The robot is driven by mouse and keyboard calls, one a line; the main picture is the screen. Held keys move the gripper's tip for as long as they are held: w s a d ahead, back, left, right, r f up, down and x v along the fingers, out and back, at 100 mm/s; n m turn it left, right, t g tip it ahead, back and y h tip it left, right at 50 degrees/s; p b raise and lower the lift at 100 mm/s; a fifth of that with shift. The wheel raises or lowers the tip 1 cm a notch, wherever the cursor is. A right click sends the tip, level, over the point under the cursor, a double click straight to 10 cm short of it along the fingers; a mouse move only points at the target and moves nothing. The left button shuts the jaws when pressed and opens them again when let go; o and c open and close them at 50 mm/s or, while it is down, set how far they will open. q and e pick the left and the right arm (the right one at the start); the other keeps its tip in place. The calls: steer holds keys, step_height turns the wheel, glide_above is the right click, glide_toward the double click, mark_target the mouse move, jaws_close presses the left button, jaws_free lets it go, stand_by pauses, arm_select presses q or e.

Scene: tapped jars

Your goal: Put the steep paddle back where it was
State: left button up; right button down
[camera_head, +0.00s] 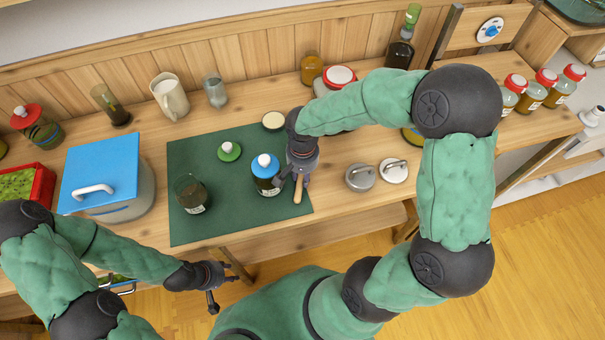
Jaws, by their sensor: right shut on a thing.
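My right gripper (295,181) is over the right part of the dark green mat (220,225), pointing down. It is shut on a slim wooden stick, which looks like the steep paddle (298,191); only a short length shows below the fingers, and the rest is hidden. A jar with a blue lid (265,174) stands just left of this gripper; I cannot tell whether they touch. An open dark jar (191,195) stands on the left of the mat. A green lid with a pale knob (229,151) lies behind it. My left gripper (226,287) is open and empty before the table's front edge.
A blue-lidded box (100,180) stands left of the mat. Two small lidded metal things, one grey (360,177) and one pale (394,170), are right of it. A pitcher (170,97), a glass (215,92) and bottles line the back. The mat's front middle is clear.

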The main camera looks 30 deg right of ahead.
steer(key=shift+f, duration=0.2)
steer(key=c, duration=0.9)
jaws_free()
steer(key=shift+o, duration=0.2)
steer(key=shift+r, duration=0.1)
step_height(320, 180, up, 12)
